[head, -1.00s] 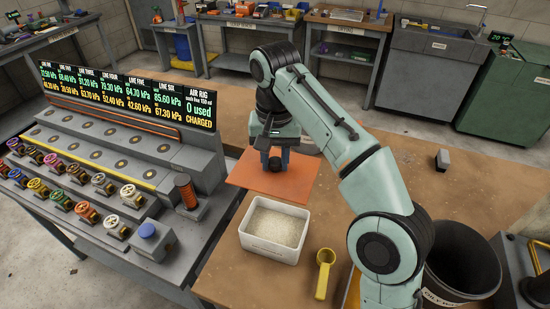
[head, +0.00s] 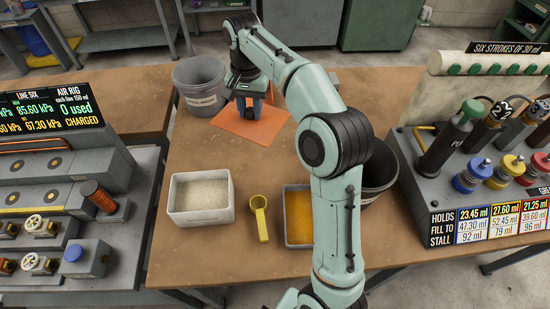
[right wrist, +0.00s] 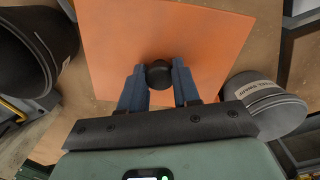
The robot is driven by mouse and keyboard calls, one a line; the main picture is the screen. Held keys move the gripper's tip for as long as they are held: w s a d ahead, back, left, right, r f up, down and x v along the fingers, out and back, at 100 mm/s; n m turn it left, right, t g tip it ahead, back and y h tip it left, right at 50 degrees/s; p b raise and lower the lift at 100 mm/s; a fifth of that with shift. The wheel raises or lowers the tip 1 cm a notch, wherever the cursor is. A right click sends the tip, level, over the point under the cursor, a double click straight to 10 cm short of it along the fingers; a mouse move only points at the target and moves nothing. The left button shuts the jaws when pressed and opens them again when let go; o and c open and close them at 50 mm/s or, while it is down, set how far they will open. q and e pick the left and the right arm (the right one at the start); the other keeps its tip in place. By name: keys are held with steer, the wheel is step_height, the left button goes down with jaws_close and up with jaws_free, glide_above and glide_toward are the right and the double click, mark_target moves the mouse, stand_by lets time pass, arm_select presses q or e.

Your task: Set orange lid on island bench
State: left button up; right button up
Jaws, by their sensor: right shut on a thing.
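The orange lid (head: 265,129) is a flat square sheet with a black knob (right wrist: 158,74) in its middle. My right gripper (head: 250,108) is shut on the knob, with its blue fingers on either side in the right wrist view (right wrist: 159,82). The lid looks level and is over the brown top of the island bench (head: 215,147), between a grey bucket and a dark bin. I cannot tell whether its underside touches the bench. My left gripper is not in view.
The grey bucket (head: 203,88) stands left of the lid, the dark bin (head: 382,160) to its right. A white tub of granules (head: 200,212), a yellow scoop (head: 260,220) and an orange-filled tray (head: 298,228) are nearer. Gauge consoles flank the bench. Bare bench lies before the lid.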

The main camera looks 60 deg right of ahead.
mark_target(275, 111)
steer(key=s+d, duration=0.1)
steer(key=s+d+f+m, duration=0.1)
steer(key=d, duration=0.1)
steer(key=s+d+m, duration=0.1)
steer(key=d, duration=0.1)
steer(key=shift+s+d+f, duration=0.15)
steer(key=shift+s+f, duration=0.05)
steer(key=shift+s+d+f, duration=0.2)
steer(key=shift+d+f, duration=0.05)
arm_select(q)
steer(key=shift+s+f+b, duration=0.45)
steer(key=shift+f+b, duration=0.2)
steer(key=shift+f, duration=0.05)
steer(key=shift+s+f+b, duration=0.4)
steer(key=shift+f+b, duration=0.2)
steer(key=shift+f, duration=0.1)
arm_select(e)
steer(key=shift+d+f, duration=0.1)
steer(key=shift+f, duration=9.8)
steer(key=shift+f, duration=0.1)
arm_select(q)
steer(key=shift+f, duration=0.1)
arm_select(e)
steer(key=o, duration=1)
steer(key=shift+f, duration=0.1)
steer(key=shift+o, duration=0.2)
